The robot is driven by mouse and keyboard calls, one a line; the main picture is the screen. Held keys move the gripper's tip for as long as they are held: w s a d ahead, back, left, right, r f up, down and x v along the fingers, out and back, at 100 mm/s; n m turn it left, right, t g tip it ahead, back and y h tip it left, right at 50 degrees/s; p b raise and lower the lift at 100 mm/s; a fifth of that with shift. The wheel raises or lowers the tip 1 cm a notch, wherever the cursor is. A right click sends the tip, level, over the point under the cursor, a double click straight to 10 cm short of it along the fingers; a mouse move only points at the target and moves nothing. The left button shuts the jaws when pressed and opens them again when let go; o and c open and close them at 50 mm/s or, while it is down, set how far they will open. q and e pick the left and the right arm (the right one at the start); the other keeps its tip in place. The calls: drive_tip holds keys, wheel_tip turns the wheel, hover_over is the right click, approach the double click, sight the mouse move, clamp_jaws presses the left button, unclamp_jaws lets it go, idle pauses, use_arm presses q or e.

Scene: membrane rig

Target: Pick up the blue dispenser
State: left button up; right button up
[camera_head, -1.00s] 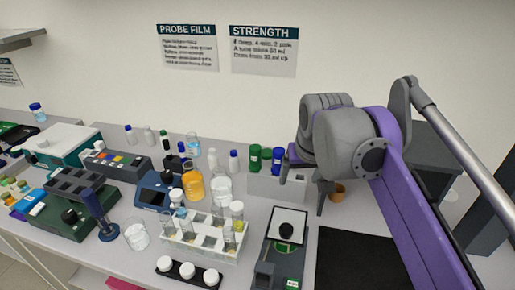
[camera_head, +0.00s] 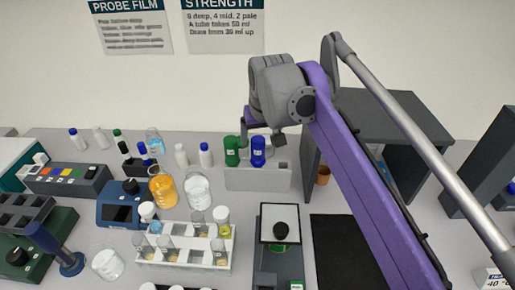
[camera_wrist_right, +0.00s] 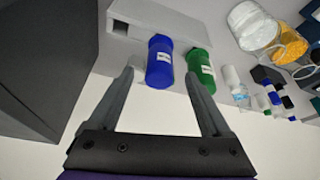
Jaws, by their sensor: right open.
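The blue dispenser (camera_head: 258,152) stands upright at the light grey holder (camera_head: 258,180) near the back of the bench. It also shows in the right wrist view (camera_wrist_right: 160,62). A green dispenser (camera_head: 231,151) stands just to its left; in the right wrist view it is on the right (camera_wrist_right: 201,70). My right gripper (camera_head: 262,139) is open, at the upper part of the blue dispenser. In the right wrist view the blue dispenser's near end appears between the fingertips (camera_wrist_right: 160,77), with gaps visible on both sides. My left gripper is not in view.
A test-tube rack (camera_head: 185,250) and a balance (camera_head: 278,255) stand in front. A beaker (camera_head: 198,193) and an orange-filled vessel (camera_head: 162,190) are to the left. A dark grey shelter-like stand (camera_head: 375,115) is to the right. A black mat (camera_head: 340,260) lies bare.

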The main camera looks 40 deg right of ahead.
sight(258, 141)
drive_tip(key=x, duration=0.4)
drive_tip(key=shift+w+d+f, duration=0.15)
drive_tip(key=shift+w, duration=0.15)
drive_tip(key=c, duration=1.2)
